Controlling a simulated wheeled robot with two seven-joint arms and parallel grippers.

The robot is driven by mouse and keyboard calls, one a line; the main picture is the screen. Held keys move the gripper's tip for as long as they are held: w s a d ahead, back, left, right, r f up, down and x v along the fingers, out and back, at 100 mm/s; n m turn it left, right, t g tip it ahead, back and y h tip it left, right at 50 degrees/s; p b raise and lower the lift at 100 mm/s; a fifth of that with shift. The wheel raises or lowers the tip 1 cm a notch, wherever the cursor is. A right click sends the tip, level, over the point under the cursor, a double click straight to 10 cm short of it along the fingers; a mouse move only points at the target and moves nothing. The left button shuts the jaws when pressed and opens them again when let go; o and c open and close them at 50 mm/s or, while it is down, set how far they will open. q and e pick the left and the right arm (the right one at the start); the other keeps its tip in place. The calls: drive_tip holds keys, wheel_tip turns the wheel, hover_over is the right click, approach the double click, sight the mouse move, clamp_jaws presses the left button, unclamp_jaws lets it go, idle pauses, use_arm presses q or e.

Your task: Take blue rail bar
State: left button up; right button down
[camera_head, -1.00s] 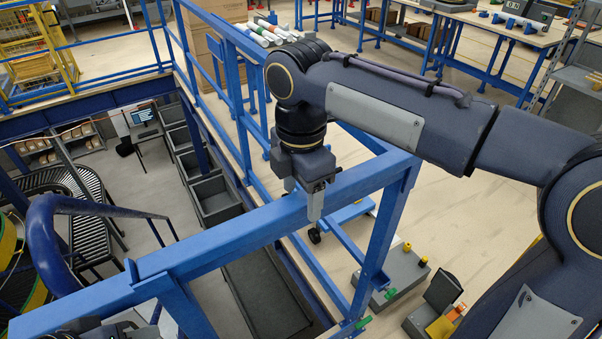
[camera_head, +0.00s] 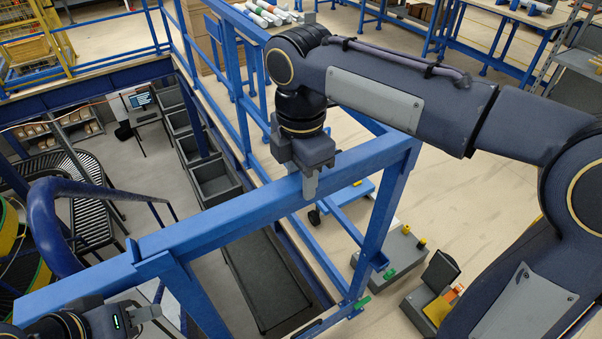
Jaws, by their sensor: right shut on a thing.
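The blue rail bar (camera_head: 233,214) runs from the lower left to the upper right across the head view, with blue posts below it at both ends. My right gripper (camera_head: 309,183) points down over the bar near its right part. Its grey finger lies against the near face of the bar, and the gripper is shut on it. The far finger is hidden. My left gripper (camera_head: 146,314) shows at the lower left, below and in front of the bar's left end. Its fingers are small and partly cut off, so its opening is unclear.
Grey bins (camera_head: 212,180) stand on the lower floor behind the bar. A grey box with yellow knobs (camera_head: 393,255) and an open dark case (camera_head: 437,283) lie on the floor at right. A blue railing (camera_head: 231,55) stands behind, and a curved blue rail (camera_head: 41,225) is at left.

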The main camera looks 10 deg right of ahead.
drive_tip(key=c, duration=1.4)
unclamp_jaws()
drive_tip(key=shift+c, duration=0.2)
drive_tip(key=c, duration=0.6)
drive_tip(key=shift+o, duration=0.2)
drive_tip(key=shift+r+p, duration=2.4)
drive_tip(key=shift+r, duration=0.1)
drive_tip(key=shift+r+p, duration=0.95)
drive_tip(key=shift+p, duration=0.1)
drive_tip(key=shift+r, duration=0.95)
